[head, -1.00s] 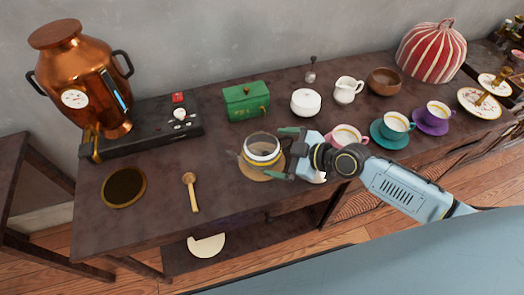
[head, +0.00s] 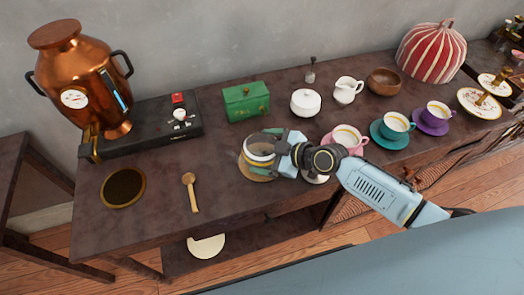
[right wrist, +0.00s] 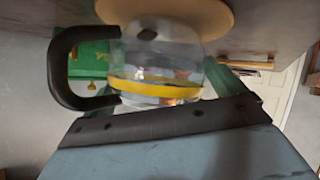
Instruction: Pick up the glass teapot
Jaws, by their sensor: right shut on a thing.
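The glass teapot (head: 259,148), clear with a pale and yellow band, is at the round wooden coaster (head: 247,172) near the table's front middle. In the right wrist view the teapot (right wrist: 160,75) shows large, with its black handle to the left and the coaster (right wrist: 205,14) at its base. I cannot tell whether it is lifted off the coaster. My right gripper (head: 268,152) reaches in from the right and is shut on the teapot's body, one finger on each side. My left gripper is not in view.
A pink cup (head: 345,137) stands close by my right wrist. A green box (head: 246,101) and white lidded bowl (head: 305,102) stand behind. A wooden spoon (head: 190,192) and dark round dish (head: 123,187) lie left. The copper urn (head: 75,75) stands far left.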

